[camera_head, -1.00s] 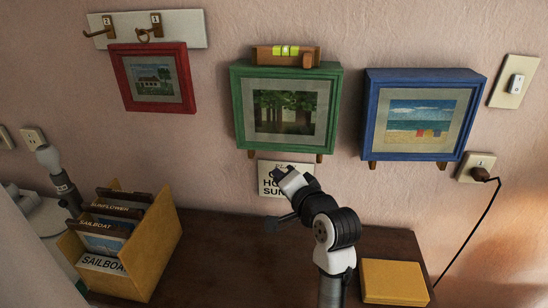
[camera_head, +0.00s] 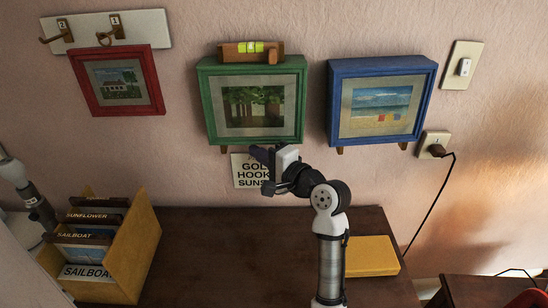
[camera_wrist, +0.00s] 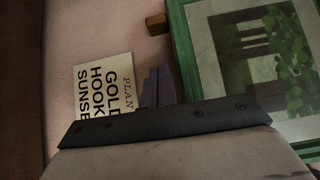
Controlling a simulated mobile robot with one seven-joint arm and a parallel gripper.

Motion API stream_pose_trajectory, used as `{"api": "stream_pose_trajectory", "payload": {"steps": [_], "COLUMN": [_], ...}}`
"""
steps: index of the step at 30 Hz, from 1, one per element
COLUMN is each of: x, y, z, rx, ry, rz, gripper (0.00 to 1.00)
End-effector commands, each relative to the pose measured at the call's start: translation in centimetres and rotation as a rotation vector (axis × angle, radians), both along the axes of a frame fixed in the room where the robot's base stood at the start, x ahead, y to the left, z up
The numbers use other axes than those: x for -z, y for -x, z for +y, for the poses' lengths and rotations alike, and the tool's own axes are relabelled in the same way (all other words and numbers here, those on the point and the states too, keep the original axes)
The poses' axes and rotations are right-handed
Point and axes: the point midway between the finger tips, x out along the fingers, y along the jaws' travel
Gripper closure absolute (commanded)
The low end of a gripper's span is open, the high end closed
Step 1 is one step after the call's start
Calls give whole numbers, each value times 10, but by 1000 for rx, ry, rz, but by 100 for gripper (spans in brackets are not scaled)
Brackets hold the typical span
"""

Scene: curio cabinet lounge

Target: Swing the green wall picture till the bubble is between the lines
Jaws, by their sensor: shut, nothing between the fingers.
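The green wall picture (camera_head: 205,112) hangs in the middle of the wall, and its lower part shows in the wrist view (camera_wrist: 189,75). A wooden spirit level (camera_head: 229,54) with a yellow-green vial (camera_head: 250,47) sits on its top edge. The vial is too small to tell where the bubble lies between the lines. My gripper (camera_head: 262,154) is shut and empty, just below the picture's bottom edge in the head view. In the wrist view its dark fingers (camera_wrist: 158,88) are together, left of the green frame and apart from it in the picture.
A paper note (camera_head: 247,172) is on the wall behind my gripper, partly hidden. A red picture (camera_head: 80,83) hangs tilted at left under a hook board (camera_head: 80,30); a blue picture (camera_head: 334,105) hangs at right. On the brown table (camera_head: 205,250) are a yellow card box (camera_head: 137,245) and yellow block (camera_head: 371,256).

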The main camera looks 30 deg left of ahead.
Motion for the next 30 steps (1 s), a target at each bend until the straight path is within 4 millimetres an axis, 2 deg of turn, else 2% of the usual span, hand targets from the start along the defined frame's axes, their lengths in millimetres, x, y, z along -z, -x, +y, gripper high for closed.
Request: {"api": "stream_pose_trajectory", "payload": {"steps": [2,3,9,30], "x": [-2,-2,-1,0], "y": [-3,2,15,24], "z": [16,22,41,55], "rx": [-3,-3,-1,-1], "ry": [2,1,1,-9], "rz": [0,1,0,6], "gripper": [100,100,100,100]}}
